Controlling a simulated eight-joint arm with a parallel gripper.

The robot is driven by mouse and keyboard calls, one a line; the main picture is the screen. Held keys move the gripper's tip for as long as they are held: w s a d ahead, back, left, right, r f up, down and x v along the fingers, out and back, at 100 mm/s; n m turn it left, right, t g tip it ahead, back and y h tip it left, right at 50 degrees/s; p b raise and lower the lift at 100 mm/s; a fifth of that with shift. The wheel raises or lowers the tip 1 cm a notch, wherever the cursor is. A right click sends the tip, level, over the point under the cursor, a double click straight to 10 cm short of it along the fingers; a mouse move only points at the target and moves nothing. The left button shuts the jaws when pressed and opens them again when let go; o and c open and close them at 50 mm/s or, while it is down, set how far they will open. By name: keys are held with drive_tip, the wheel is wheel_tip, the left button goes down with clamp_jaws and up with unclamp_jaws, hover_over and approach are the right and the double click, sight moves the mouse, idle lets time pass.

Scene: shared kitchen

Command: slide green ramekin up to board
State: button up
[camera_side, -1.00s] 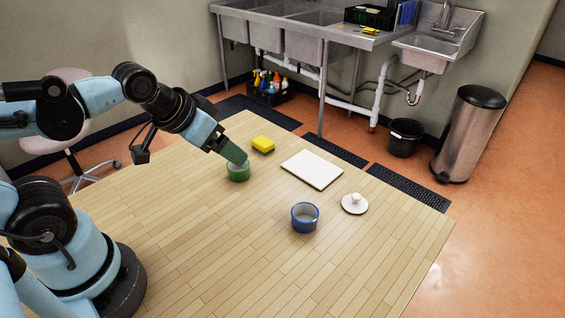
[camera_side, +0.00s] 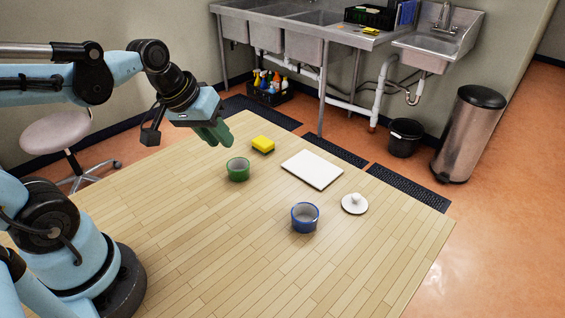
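The green ramekin (camera_side: 238,174) stands upright on the wooden table, left of the white board (camera_side: 312,169). A clear gap of bare table separates the ramekin from the board. My gripper (camera_side: 222,140) has green fingers and hangs in the air above and a little left of the ramekin, apart from it. The fingers overlap from this angle, so I cannot tell whether they are open or shut. Nothing shows in them.
A blue ramekin (camera_side: 305,217) and a white lid (camera_side: 354,203) with a knob are in front of the board. The front of the table (camera_side: 240,260) is clear.

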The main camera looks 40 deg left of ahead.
sight(233, 162)
drive_tip(key=w+a+n+h, duration=0.1)
drive_tip(key=a+n, duration=0.1)
drive_tip(key=n, duration=0.1)
drive_tip(key=w+a+n+g+h, duration=0.1)
drive_tip(key=a+n, duration=0.2)
drive_tip(key=w+a+f+n+g+h, duration=0.1)
drive_tip(key=a+n, duration=0.2)
drive_tip(key=shift+a+f+n, duration=0.1)
drive_tip(key=shift+a+n, duration=0.1)
drive_tip(key=shift+n, duration=0.2)
clamp_jaws()
drive_tip(key=s+a+f+n+h, duration=0.25)
drive_tip(key=a+n+h, duration=0.25)
drive_tip(key=a+n, duration=0.45)
drive_tip(key=shift+m, duration=0.65)
drive_tip(key=x, duration=0.3)
drive_tip(key=a+x, duration=0.1)
drive_tip(key=x, duration=0.2)
drive_tip(key=w+f+x, duration=0.1)
drive_tip(key=x, duration=0.3)
drive_tip(key=shift+a, duration=0.25)
drive_tip(key=shift+w+d, duration=0.25)
drive_tip(key=shift+d, duration=0.3)
drive_tip(key=shift+w+d, duration=0.3)
drive_tip(key=shift+d, duration=0.25)
drive_tip(key=shift+w+d, duration=0.35)
drive_tip(key=shift+d, duration=0.4)
